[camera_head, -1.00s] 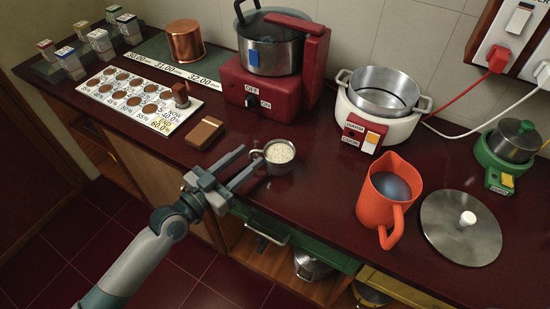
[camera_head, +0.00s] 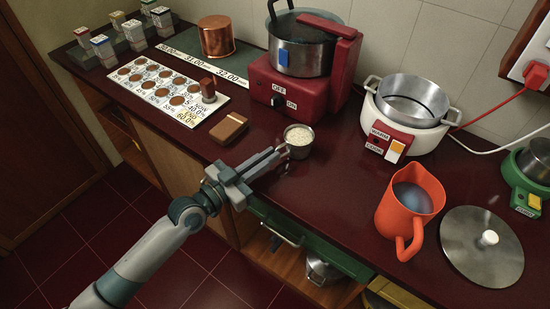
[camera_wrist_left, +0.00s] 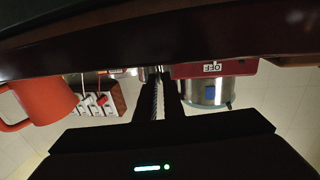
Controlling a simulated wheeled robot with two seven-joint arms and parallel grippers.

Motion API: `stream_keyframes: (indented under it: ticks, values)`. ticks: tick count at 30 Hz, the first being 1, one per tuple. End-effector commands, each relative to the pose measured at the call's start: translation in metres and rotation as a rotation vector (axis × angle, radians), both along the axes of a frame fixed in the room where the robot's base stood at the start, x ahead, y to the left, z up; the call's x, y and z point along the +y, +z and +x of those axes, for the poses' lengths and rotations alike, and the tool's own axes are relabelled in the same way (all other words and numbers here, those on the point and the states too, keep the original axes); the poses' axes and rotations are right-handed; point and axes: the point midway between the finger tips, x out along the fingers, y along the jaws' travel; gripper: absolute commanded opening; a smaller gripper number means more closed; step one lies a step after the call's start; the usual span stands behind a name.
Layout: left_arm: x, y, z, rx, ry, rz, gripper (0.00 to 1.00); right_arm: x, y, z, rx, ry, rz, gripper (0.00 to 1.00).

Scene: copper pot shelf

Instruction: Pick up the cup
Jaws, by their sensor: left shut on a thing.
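The cup (camera_head: 299,143) is a small metal cup filled with white grains, upright at the counter's front edge. My left gripper (camera_head: 281,153) reaches it from the front left. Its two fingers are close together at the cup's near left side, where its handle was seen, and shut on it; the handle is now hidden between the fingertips. In the left wrist view, the fingers (camera_wrist_left: 159,78) lie nearly together and the cup is too small and dark to make out clearly. My right gripper is not in view.
An orange pitcher (camera_head: 390,215) and a metal lid (camera_head: 470,255) stand to the right. A red cooker (camera_head: 290,86) with a pot and a white cooker (camera_head: 385,125) stand behind. A brown box (camera_head: 228,128) lies left of the cup. The counter between cup and pitcher is clear.

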Motion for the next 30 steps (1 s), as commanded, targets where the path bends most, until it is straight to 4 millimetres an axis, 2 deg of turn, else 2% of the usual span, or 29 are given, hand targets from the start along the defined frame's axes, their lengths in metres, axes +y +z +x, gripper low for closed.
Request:
stream_keyframes:
  ticks: [5,10,21,30]
  values:
    - [-0.001,0.016,0.000,-0.003,0.000,-0.004,0.00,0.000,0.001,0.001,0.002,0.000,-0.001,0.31]
    - [-0.002,0.043,-0.001,-0.004,0.000,-0.004,0.00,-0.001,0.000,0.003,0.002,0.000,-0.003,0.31]
    - [-0.052,0.083,-0.053,-0.002,0.001,-0.008,0.00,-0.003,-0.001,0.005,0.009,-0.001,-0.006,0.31]
    - [-0.078,0.104,-0.079,-0.001,0.000,-0.002,0.00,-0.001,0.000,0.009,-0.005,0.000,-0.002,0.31]
